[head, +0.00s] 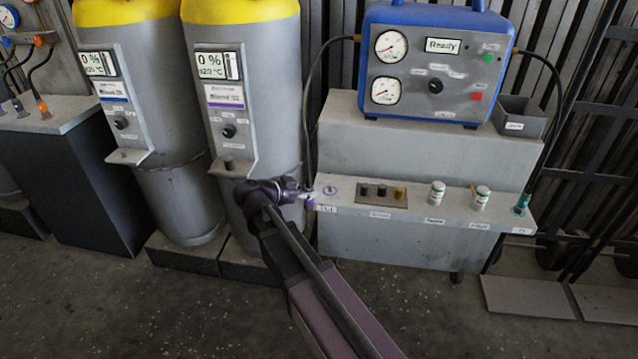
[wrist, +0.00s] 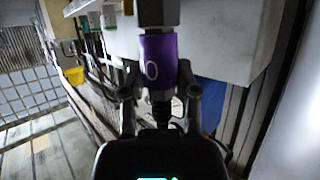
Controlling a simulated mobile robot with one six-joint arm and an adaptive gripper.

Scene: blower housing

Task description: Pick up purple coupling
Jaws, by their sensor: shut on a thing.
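The purple coupling (wrist: 158,62) shows large in the wrist view, between the two fingers of my gripper (wrist: 160,96). A dark hose or stem runs down from it between the fingers. My gripper is shut on the coupling. In the head view, my gripper (head: 305,196) is at the left end of the grey shelf, and a bit of the purple coupling (head: 310,200) shows at its tip. I cannot tell whether the coupling still touches the shelf.
The shelf (head: 345,208) carries a dark block with fittings (head: 382,193), two white-green canisters (head: 437,193) and a teal coupling (head: 521,204) at the right. A blue machine reading Ready (head: 440,60) stands above. Two yellow-topped tanks (head: 255,90) stand close on the left.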

